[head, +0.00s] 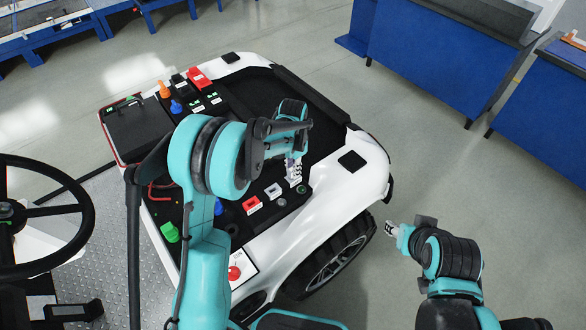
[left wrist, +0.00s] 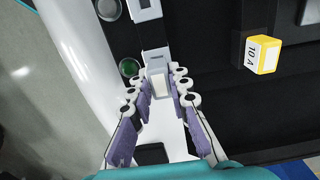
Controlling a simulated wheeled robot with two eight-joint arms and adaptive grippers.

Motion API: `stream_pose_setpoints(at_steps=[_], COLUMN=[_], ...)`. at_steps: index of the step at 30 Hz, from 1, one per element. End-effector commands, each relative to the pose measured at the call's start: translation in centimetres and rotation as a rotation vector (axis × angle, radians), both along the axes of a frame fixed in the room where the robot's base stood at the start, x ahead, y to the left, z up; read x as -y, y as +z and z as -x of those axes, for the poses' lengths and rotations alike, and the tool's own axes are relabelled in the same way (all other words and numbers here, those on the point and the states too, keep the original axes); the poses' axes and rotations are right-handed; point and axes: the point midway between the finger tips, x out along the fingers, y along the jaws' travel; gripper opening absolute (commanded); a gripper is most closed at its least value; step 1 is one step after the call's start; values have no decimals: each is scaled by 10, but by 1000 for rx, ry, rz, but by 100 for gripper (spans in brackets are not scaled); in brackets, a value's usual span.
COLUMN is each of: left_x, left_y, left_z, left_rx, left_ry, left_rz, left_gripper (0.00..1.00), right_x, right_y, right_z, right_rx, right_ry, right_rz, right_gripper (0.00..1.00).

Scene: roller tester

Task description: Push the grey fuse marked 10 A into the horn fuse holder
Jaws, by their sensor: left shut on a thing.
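My left gripper (head: 293,167) is low over the black panel of the white vehicle. In the left wrist view its purple-padded fingers (left wrist: 159,92) are shut on a small pale grey block (left wrist: 159,86), apparently the fuse; no marking on it can be read. The block is at a light grey holder (left wrist: 156,63); I cannot tell how far it is seated. A white holder with a dark slot (left wrist: 145,8) lies just beyond, and no horn label is readable. My right gripper (head: 390,228) is out over the floor beside the wheel, too small to judge.
A yellow block with a white face marked 10 A (left wrist: 263,55) is right of the gripper. A round green-black knob (left wrist: 129,68) is close on the left. A red holder (head: 252,205) and a white one (head: 274,190) sit along the panel. A steering wheel (head: 45,210) is at left.

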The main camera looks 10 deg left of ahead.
Motion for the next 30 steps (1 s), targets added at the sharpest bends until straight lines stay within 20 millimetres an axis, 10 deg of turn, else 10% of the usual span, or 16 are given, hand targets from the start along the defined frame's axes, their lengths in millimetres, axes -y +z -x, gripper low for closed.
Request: stream_pose_setpoints(at_steps=[30], left_x=[-5], left_y=[57], left_z=[13], left_rx=[0], left_ry=[9], left_rz=[0], left_gripper=[0], right_x=[0], right_y=[36], right_z=[0], right_rx=[0], right_ry=[0], right_rz=[0], right_gripper=[40])
